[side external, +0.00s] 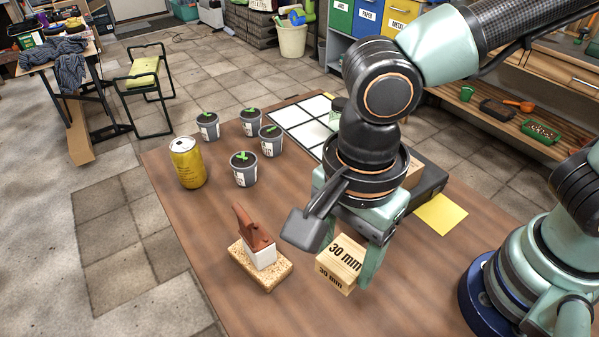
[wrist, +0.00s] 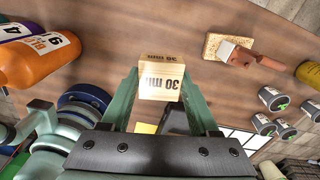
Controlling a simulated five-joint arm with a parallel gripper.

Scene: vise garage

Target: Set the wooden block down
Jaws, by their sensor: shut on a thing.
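The wooden block (side external: 338,264) is pale wood with "30 mm" printed in black on its faces. My gripper (side external: 350,258) points down over the table, with its green fingers on either side of the block. In the wrist view the block (wrist: 160,86) sits between both fingertips of my gripper (wrist: 160,76), which are shut on it. The block is at or close above the brown tabletop (side external: 215,225); I cannot tell whether its underside touches. Part of the block is hidden by the near finger in the side view.
A cork-coloured block (side external: 262,270) with a red-handled tool (side external: 255,240) stands left of the wooden block. A yellow can (side external: 187,163), several small pots (side external: 243,169) and a white grid panel (side external: 300,125) are farther back. A yellow note (side external: 441,214) lies right. An orange bottle (wrist: 45,60) shows in the wrist view.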

